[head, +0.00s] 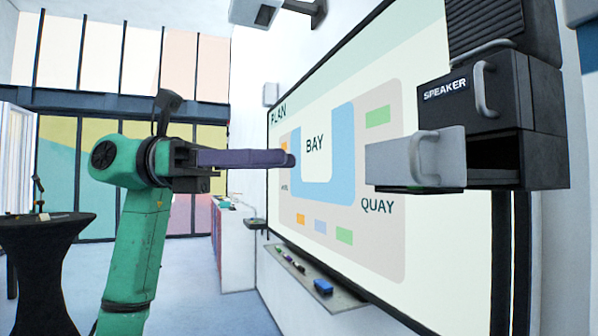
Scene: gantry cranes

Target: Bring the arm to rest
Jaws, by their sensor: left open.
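My left arm (135,230) is green and rises from the bottom left, bending at a dark joint to point right. My left gripper (288,159) has a black body and long purple fingers, seen almost side-on, one largely hiding the other. It is open, and I see nothing held in it. The fingers appear in front of the left part of the plan board; how far they are from its surface is hard to tell. My right gripper is not in view.
A plan board (390,240) covers the right wall, with a pen ledge (330,299) below. At right, a dark cabinet (503,100) marked SPEAKER has a grey drawer (400,158) pulled out. A round black table (40,235) stands left. Blue floor shows between.

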